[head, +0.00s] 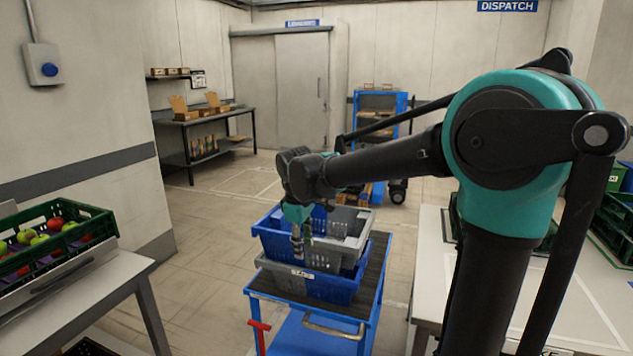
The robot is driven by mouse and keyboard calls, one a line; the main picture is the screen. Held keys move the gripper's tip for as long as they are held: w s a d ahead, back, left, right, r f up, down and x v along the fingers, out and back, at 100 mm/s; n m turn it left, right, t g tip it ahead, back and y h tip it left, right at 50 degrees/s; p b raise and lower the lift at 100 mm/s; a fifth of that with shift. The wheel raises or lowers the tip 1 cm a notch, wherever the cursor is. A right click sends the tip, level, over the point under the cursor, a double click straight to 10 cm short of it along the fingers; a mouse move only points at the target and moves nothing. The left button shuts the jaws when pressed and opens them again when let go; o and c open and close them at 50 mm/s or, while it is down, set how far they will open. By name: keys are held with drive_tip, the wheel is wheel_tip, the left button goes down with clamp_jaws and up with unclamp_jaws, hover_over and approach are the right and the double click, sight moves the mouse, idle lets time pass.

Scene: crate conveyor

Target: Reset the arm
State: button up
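My arm reaches forward from the right side of the head view, with a dark and teal shoulder and a long dark link. My gripper (302,246) points down over the stacked crates on the blue cart, in front of or just inside them. Its fingers are small and partly lost against the crates, so I cannot tell whether they are open or shut. No held object is clear. A blue crate (275,243) and a grey crate (352,224) are stacked on the blue cart (345,318).
A green crate of red and green apples (75,253) sits on the left table (93,287). A white table (428,272) stands right of the cart. A workbench (207,120) and a blue shelf rack (378,103) stand behind. The floor (205,225) left of the cart is clear.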

drive_tip(key=s+d+f+m+t, duration=0.1)
drive_tip(key=s+d+f+m, duration=0.5)
drive_tip(key=d, duration=0.5)
drive_tip(key=s+d+f+m+t, duration=0.1)
drive_tip(key=s+d+f+m, duration=0.6)
drive_tip(key=s+d+f, duration=0.3)
drive_tip(key=shift+s+d+y, duration=0.3)
drive_tip(key=shift+s+d, duration=0.25)
drive_tip(key=shift+d, duration=0.25)
